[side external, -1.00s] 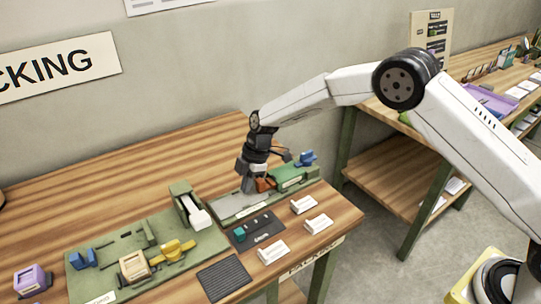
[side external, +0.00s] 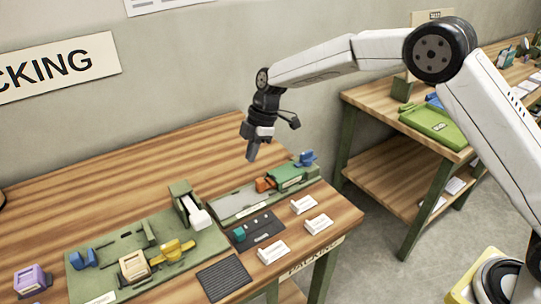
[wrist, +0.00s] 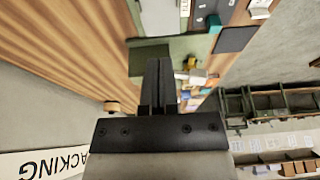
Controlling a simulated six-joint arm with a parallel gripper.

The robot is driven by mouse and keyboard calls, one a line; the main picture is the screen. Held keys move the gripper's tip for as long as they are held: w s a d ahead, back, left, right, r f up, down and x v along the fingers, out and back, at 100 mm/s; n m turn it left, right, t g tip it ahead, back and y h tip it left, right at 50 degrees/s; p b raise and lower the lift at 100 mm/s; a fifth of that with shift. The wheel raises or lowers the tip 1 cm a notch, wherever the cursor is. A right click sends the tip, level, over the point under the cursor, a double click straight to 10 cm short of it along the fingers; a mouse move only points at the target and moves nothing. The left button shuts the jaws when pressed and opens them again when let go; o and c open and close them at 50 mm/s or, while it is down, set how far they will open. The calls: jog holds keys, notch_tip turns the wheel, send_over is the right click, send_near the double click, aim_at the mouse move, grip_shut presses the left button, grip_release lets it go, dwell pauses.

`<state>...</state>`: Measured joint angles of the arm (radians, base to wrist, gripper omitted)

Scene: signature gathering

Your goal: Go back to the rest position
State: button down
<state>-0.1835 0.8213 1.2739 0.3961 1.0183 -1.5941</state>
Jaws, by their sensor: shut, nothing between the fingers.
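My gripper (side external: 252,154) hangs in the air above the far part of the packing table (side external: 120,172), clear of everything on it. Its fingers are together and hold nothing. In the wrist view the shut fingers (wrist: 159,82) point out over the table edge area. Below the gripper is a green fixture (side external: 232,203) with a grey plate, an orange piece (side external: 265,184), a green block (side external: 291,175) and a blue clamp (side external: 306,159).
A larger green fixture (side external: 105,260) with yellow, tan and blue parts lies at the front left. White label holders (side external: 273,251), a dark pad (side external: 224,280) and a purple block (side external: 32,279) are nearby. A second bench (side external: 385,98) with a green tray (side external: 436,125) stands right.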

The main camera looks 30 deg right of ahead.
jog(key=shift+d, duration=0.1)
jog(key=s+d+m+t+h, duration=0.1)
jog(key=s+d+m, duration=0.4)
jog(key=s, duration=0.4)
jog(key=s+d+m+h, duration=0.1)
jog(key=s+d+m, duration=0.4)
jog(key=s+m, duration=0.2)
jog(key=s+d+m+t+h, duration=0.1)
jog(key=s+d+m+h, duration=0.1)
jog(key=s+d+m, duration=0.4)
jog(key=s, duration=0.5)
jog(key=shift+f+t, duration=0.3)
jog(key=shift+f, duration=0.1)
